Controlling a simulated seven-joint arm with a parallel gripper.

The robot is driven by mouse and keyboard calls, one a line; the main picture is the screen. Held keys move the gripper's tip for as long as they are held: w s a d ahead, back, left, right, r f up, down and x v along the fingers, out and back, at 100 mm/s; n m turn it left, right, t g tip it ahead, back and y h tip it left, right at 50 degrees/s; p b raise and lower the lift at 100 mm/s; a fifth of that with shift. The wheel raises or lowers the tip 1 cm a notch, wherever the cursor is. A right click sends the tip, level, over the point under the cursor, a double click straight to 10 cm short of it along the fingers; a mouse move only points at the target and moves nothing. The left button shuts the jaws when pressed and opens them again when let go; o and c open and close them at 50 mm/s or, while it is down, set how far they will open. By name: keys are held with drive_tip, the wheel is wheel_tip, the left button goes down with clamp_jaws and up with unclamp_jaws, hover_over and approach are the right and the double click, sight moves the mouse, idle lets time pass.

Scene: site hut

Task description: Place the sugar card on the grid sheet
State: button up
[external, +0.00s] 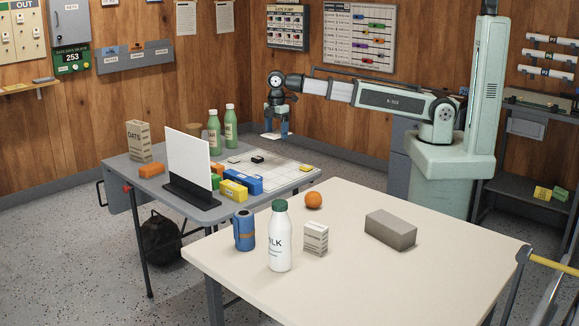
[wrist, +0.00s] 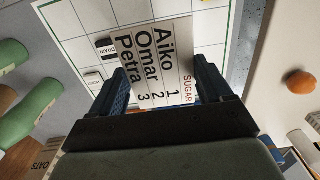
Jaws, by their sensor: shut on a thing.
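The sugar card (wrist: 150,55) is white, with the word SUGAR and the names Aiko, Omar and Petra numbered 1 to 3. My gripper (wrist: 160,88) is shut on it, one finger at each side in the wrist view. In the external view my gripper (external: 276,128) points down and holds the card (external: 269,136) in the air above the grey table's far side. The grid sheet (external: 278,173) lies flat on that table, white with dark lines and a green border. In the wrist view the card covers part of the grid sheet (wrist: 72,20).
A black tile (external: 257,159) and a yellow tile (external: 305,167) lie on the sheet. Green bottles (external: 214,132), a white upright panel (external: 188,155) and coloured blocks (external: 242,180) stand around it. The cream table (external: 340,270) in front holds a milk bottle (external: 280,240) and an orange (external: 313,200).

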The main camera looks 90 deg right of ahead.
sight(277, 168)
drive_tip(key=shift+f, duration=6.3)
drive_tip(key=shift+f, duration=0.15)
drive_tip(key=o, duration=1)
drive_tip(key=shift+c, duration=0.2)
wheel_tip(277, 168, up, 12)
drive_tip(key=shift+r, duration=0.15)
